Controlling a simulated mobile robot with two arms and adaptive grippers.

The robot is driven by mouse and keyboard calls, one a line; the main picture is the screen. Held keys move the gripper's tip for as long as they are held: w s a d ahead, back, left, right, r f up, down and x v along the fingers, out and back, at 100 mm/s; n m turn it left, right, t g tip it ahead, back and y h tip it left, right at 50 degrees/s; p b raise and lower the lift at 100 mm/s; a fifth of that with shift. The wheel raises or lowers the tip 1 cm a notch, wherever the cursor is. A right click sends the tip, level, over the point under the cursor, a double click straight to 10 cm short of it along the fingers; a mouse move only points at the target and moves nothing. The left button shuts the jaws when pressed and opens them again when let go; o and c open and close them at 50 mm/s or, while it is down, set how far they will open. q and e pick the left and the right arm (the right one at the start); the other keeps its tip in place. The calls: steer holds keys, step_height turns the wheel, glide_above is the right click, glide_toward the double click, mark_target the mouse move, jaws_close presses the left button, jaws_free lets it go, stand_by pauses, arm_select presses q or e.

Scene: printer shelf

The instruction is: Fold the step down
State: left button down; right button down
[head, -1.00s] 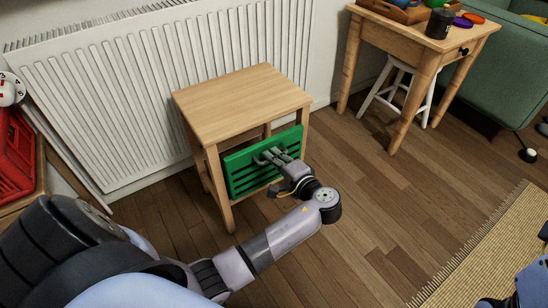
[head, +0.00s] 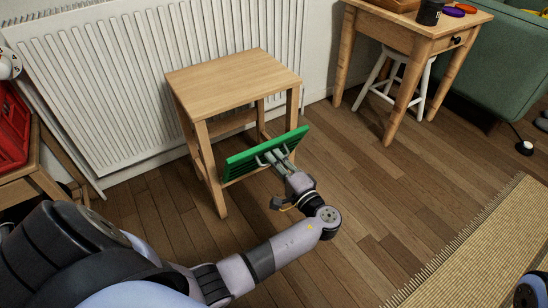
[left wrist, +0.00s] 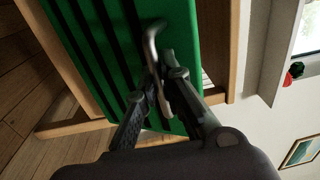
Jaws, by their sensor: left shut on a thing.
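The green slatted step (head: 240,161) is hinged in the front of a wooden step stool (head: 232,79). It is tilted, its top edge leaning out toward me. My left gripper (head: 276,158) is shut on the step's metal handle near the upper edge. In the left wrist view the green step (left wrist: 187,40) fills the upper middle, and the handle (left wrist: 152,45) passes between the fingers of my left gripper (left wrist: 158,88). At the head view's lower right corner is a part of my right arm; its gripper is not seen.
A white radiator (head: 110,90) stands behind the stool. A wooden table (head: 405,28) with a white stool (head: 385,92) under it is at the back right. A red crate (head: 10,130) is at the left. The wooden floor in front is clear, with a woven rug (head: 480,255) at the right.

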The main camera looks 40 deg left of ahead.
arm_select(q)
steer(key=shift+s+d+f, duration=0.3)
steer(key=shift+d+f, duration=0.35)
steer(key=shift+f, duration=0.1)
steer(key=c, duration=2)
jaws_free()
steer(key=shift+d, duration=0.1)
steer(key=r+v, duration=0.1)
steer(key=v, duration=1)
steer(key=shift+s+d+f, duration=0.2)
steer(key=shift+d+f, duration=0.2)
steer(key=shift+c, duration=0.2)
